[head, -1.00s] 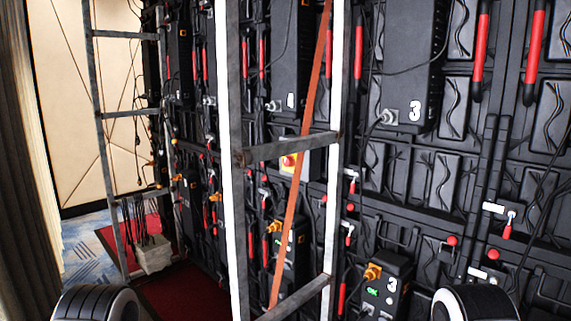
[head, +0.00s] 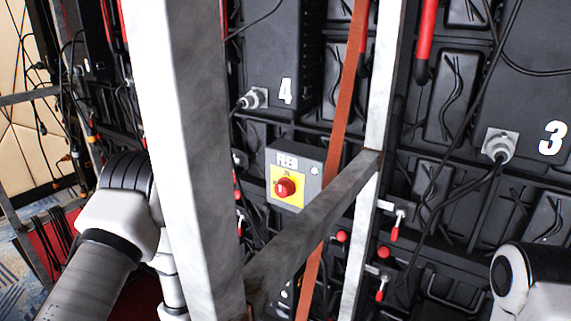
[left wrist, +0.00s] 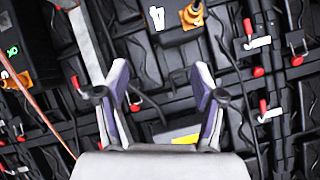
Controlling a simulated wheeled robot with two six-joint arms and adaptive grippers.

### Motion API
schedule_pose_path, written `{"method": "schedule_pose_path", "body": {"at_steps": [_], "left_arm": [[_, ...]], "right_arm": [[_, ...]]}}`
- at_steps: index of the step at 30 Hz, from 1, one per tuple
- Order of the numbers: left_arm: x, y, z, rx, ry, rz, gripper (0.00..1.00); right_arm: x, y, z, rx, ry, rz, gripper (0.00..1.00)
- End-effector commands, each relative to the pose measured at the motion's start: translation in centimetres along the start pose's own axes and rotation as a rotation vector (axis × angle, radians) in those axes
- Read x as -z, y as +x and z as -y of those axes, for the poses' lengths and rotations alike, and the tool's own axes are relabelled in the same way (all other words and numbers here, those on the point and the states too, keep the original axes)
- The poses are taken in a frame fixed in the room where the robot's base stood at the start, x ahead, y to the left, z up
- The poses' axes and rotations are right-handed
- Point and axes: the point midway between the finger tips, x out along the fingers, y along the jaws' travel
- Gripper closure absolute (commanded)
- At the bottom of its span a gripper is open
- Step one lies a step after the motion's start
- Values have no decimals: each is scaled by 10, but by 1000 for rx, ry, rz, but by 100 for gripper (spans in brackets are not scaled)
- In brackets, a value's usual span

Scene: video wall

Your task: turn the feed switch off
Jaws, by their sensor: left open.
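The feed switch is a red round knob (head: 285,188) on a yellow plate, set on a grey box (head: 310,158) labelled FEED. It shows in the head view between the frame posts, with a pale lamp at its right. The knob's setting is too small to read. My left arm (head: 115,225) comes in at the left, and its gripper is hidden behind the thick post. In the left wrist view my left gripper (left wrist: 159,82) is open and empty. A yellow patch (left wrist: 184,138), apparently the switch plate, shows low between the fingers, partly covered by the gripper body. My right gripper is out of view.
A thick metal post (head: 185,150) stands left of the switch. A slanted crossbar (head: 315,215) runs below it, and a thinner post (head: 374,140) and an orange strap (head: 342,110) stand to its right. Cables and red-handled levers (head: 397,226) cover the wall.

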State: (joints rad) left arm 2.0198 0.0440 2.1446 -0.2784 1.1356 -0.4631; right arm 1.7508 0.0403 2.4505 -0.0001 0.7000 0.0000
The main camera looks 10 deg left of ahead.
Motion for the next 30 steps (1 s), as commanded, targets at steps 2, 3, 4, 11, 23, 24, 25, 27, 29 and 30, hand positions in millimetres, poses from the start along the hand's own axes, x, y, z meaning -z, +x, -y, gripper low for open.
{"method": "schedule_pose_path", "body": {"at_steps": [2,3,4,11,23,24,25,27,29,30], "left_arm": [[103,-10,47,73,158,-217,32],[140,-14,62,107,227,-305,32],[163,-18,71,131,273,-362,32],[232,-27,95,214,415,-531,32],[265,30,100,211,409,-526,32],[266,33,100,212,409,-527,32],[266,34,100,212,409,-526,32],[266,35,100,212,408,-526,32],[265,35,100,212,408,-525,32],[265,35,100,212,408,-525,32]], "right_arm": [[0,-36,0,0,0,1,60],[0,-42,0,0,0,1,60],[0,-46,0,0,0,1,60],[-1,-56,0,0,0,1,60],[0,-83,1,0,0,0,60],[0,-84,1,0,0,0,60],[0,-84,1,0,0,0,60],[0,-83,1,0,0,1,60],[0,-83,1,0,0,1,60],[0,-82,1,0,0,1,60]]}}
